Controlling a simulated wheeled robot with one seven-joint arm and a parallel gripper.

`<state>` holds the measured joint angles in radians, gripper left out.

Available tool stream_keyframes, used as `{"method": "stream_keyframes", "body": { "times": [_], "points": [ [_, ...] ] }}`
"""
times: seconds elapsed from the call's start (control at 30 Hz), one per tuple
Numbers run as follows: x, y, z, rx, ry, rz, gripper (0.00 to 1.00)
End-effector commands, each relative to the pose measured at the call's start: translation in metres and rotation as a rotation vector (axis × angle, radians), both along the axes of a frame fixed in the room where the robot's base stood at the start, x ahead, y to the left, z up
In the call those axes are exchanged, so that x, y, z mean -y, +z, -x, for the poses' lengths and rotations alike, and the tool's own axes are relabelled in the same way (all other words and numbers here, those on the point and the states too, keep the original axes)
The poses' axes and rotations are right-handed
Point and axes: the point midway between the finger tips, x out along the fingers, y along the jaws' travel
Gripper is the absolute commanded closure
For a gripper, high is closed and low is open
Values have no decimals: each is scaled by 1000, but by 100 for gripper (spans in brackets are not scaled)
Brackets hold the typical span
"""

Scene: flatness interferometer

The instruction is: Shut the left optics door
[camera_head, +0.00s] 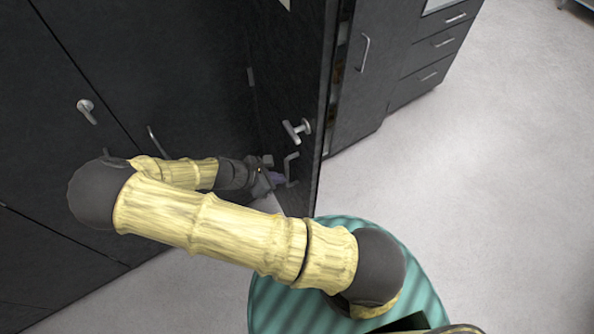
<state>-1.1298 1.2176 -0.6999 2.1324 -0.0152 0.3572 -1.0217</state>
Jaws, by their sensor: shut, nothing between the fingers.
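The left optics door (289,70) is a dark panel standing open, swung out from the dark cabinet front toward me. Its outer face shows on the left, with a grey lever handle (298,130) and a bar handle (292,168) below it. My gripper (274,179) is shut and empty. It is low beside the door's outer face, just left of the bar handle. I cannot tell whether it touches the door or handle. My own forearm hides part of the cabinet front and the door's lower area.
Closed dark doors (165,65) with a lever handle (87,110) and a bar handle (155,140) are at left. Beyond the open door's edge are a narrow gap, a dark door with a handle (363,52), and drawers (433,60). Pale floor (490,160) is clear at right.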

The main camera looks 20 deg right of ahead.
Motion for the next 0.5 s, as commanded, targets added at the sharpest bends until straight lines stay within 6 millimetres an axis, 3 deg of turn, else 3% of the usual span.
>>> {"method": "stream_keyframes", "body": {
  "times": [0.23, 0.5],
  "points": [
    [26, -22, -3, -2, 1, 3, 100],
    [59, -23, -8, -1, -1, 1, 100]
  ]
}}
